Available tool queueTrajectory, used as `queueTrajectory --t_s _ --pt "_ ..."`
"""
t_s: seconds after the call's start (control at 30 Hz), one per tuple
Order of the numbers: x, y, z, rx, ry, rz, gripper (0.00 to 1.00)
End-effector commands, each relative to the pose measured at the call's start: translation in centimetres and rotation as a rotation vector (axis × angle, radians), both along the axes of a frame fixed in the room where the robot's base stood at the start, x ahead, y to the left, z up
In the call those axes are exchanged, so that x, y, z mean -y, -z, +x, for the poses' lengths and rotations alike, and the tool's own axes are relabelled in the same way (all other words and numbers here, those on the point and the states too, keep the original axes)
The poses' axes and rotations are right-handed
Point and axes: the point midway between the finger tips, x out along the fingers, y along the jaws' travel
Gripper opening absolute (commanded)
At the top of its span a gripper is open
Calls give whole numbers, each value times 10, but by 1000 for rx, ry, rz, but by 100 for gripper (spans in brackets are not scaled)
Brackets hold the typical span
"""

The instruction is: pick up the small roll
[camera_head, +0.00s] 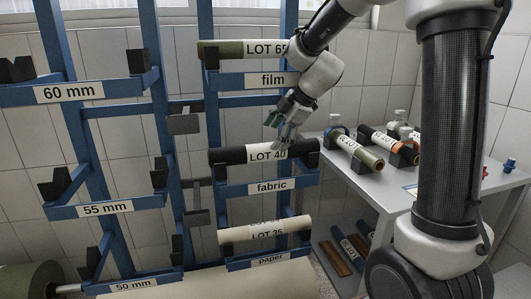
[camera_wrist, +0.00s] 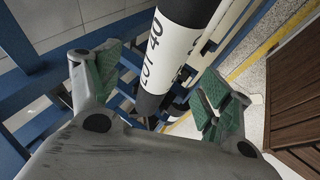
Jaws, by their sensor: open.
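A black roll with a white "LOT 40" label (camera_head: 267,153) lies across the middle tier of the blue rack, above the "fabric" sign. My gripper (camera_head: 281,133) is open just above the label's right part. In the wrist view, the same roll (camera_wrist: 167,60) runs between the two green-padded fingers of my gripper (camera_wrist: 162,88), with no clear contact showing. An olive and white "LOT 65" roll (camera_head: 225,48) lies on the film tier above. A cream "LOT 25" roll (camera_head: 265,233) lies on the paper tier below. Which one is the small roll cannot be told.
Empty blue rack arms with black cradles (camera_head: 55,185) stand at the left. A large pale roll (camera_head: 225,283) lies low in front.

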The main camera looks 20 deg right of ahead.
Motion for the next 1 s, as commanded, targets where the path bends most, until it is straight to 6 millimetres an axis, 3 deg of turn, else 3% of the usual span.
queueTrajectory --t_s 0.6,0.83,1.0 --pt "-24 67 24 1 -9 -5 79" --pt "-25 69 26 3 -7 -5 79" --pt "-25 69 26 3 -7 -5 48"
